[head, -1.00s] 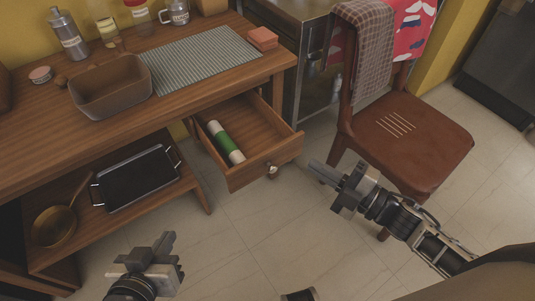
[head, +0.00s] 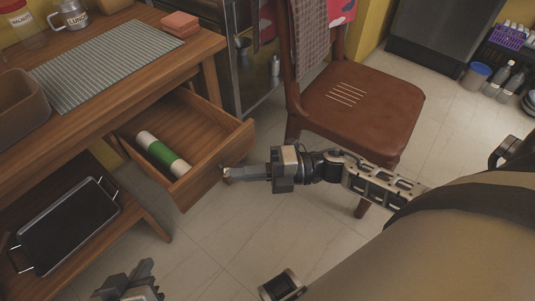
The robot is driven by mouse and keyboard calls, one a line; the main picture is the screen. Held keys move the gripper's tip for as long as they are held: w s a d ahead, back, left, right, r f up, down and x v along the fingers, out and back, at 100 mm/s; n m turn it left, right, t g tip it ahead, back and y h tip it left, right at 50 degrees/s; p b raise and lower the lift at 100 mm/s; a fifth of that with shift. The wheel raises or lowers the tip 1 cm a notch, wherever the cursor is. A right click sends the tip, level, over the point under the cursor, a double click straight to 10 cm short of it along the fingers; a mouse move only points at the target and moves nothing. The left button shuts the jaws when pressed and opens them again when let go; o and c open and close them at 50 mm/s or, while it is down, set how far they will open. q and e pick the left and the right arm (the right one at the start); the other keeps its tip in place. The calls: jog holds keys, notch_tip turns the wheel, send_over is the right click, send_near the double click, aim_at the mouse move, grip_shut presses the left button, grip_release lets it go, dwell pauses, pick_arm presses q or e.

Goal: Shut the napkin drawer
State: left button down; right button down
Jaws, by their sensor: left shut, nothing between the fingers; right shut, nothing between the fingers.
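The wooden napkin drawer (head: 215,163) stands open under the table, pulled out toward the right. A green and white roll (head: 163,155) lies inside it. My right gripper (head: 229,174) is shut and empty, its fingertips at the outer face of the drawer front, where they hide the knob. I cannot tell whether they touch it. My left gripper (head: 128,278) is shut and empty, low at the bottom edge of the head view, apart from the drawer and partly cut off.
A brown chair (head: 365,110) stands right of the drawer, behind my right arm. The table (head: 130,75) holds a ribbed mat (head: 105,65), a brown bin (head: 18,105) and orange sponges (head: 180,22). A black tray (head: 68,225) lies on the lower shelf.

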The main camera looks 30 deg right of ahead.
aim_at(203, 166)
jog(key=w+a, duration=0.2)
jog(key=w, duration=0.1)
jog(key=shift+w+a+b, duration=0.2)
jog(key=shift+a+b, duration=0.05)
jog(key=shift+b, duration=0.05)
jog(key=shift+w+a, duration=0.2)
jog(key=shift+w, duration=0.35)
